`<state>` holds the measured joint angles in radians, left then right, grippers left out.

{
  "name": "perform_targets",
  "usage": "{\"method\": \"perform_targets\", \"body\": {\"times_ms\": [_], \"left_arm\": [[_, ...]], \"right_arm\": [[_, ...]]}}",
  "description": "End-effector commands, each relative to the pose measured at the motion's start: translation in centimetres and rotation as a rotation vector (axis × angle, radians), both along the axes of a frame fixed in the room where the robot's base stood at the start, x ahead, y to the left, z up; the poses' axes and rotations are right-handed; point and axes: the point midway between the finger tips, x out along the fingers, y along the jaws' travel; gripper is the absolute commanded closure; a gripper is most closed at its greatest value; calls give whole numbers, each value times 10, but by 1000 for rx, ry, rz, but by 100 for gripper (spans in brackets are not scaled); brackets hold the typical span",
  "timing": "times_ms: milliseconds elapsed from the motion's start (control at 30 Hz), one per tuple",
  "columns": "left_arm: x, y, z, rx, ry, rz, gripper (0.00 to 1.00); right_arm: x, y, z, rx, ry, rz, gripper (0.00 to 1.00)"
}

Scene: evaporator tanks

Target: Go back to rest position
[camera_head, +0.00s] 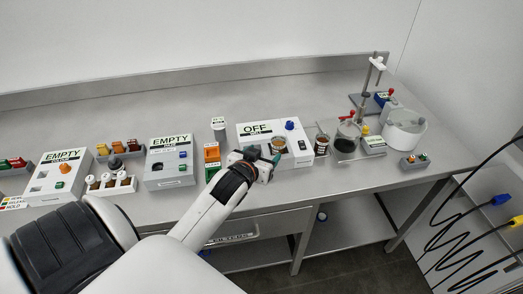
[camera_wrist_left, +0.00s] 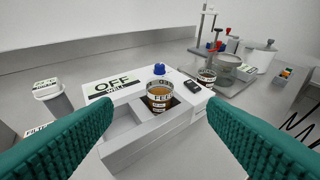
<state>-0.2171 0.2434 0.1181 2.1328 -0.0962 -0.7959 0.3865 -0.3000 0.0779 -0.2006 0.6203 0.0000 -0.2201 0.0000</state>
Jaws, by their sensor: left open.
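My left gripper (camera_head: 264,165) is open and empty in front of the white box labelled OFF (camera_head: 255,130). In the left wrist view its two green fingers (camera_wrist_left: 160,145) stand wide apart at the lower left and right, with the OFF box (camera_wrist_left: 118,85) ahead between them. A glass with a label and brown contents (camera_wrist_left: 159,96) sits in the box's recess, apart from the fingers. The same glass shows in the head view (camera_head: 278,143). My right gripper is in neither view.
Two white boxes labelled EMPTY (camera_head: 60,178) (camera_head: 170,162) stand left on the steel bench. Several small bottles in a rack (camera_head: 110,184) sit between them. Right of the OFF box are a beaker (camera_head: 321,145), a stand (camera_head: 372,75) and a white round vessel (camera_head: 404,130). The back bench strip is clear.

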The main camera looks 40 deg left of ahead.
Motion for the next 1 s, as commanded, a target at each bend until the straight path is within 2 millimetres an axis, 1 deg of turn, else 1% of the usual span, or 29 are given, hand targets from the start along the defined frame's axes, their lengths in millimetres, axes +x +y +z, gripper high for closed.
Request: {"method": "perform_targets", "body": {"times_ms": [100, 533, 600, 667, 767, 800, 867, 900, 1000], "left_arm": [[-5, -1, 2, 0, 0, 0, 33], [-5, -1, 2, 0, 0, 0, 33], [-7, -3, 0, 0, 11, -3, 33], [-14, -9, -7, 1, 47, -12, 33], [-40, -31, -29, 1, 174, -46, 33], [-54, -41, -39, 1, 239, -66, 33], [-77, -58, -53, 3, 338, -101, 33], [-92, -67, -60, 5, 400, -125, 33], [-126, -88, -74, 4, 529, -182, 33]], "right_arm": [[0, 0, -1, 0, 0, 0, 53], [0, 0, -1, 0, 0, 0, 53], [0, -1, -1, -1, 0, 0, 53], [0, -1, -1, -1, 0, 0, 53], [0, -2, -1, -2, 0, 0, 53], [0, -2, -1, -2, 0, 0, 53], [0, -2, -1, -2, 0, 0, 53], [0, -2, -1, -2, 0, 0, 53], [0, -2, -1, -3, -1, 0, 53]]}}
